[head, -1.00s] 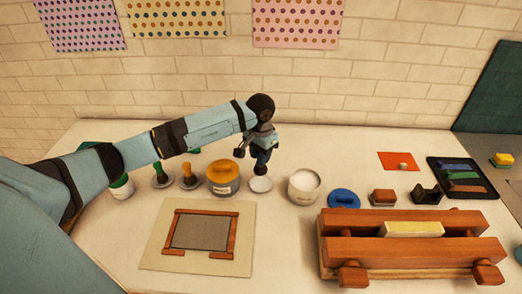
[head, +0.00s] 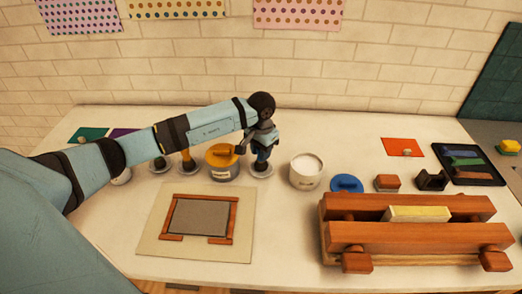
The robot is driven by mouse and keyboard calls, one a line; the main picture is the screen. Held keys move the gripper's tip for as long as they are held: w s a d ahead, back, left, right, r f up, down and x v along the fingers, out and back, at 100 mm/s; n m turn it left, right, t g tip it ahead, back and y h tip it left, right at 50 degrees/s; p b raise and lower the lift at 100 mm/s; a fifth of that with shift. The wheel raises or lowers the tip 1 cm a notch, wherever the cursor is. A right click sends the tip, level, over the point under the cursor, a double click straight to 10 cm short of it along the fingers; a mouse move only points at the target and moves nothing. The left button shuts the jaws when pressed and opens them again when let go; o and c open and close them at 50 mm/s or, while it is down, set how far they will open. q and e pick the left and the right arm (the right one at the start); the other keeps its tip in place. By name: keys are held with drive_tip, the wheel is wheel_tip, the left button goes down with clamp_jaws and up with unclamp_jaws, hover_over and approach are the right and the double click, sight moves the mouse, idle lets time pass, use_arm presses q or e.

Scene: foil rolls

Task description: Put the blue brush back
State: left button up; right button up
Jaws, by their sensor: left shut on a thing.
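My left gripper (head: 262,143) is shut on the blue brush (head: 261,156), of which only a little blue shows below the fingers. The brush is upright, over a small round pale stand (head: 261,171). Its lower end looks to be at the stand, but I cannot tell whether it is seated. My right gripper is not in view.
A yellow-lidded pot (head: 222,162) stands close left of the stand, and a white tub (head: 305,172) close right. A blue lid (head: 347,184) lies farther right. A wooden press (head: 400,232) fills the front right; a framed board (head: 201,219) lies in front.

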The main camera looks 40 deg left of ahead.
use_arm(q)
drive_tip(key=shift+f+b, duration=0.65)
drive_tip(key=shift+b, duration=0.05)
idle(0.6)
drive_tip(key=o, duration=1.5)
drive_tip(key=shift+c, duration=0.2)
drive_tip(key=shift+r+p, duration=1.75)
drive_tip(key=shift+r, duration=2.8)
drive_tip(key=shift+s+f, duration=0.1)
drive_tip(key=shift+s, duration=0.05)
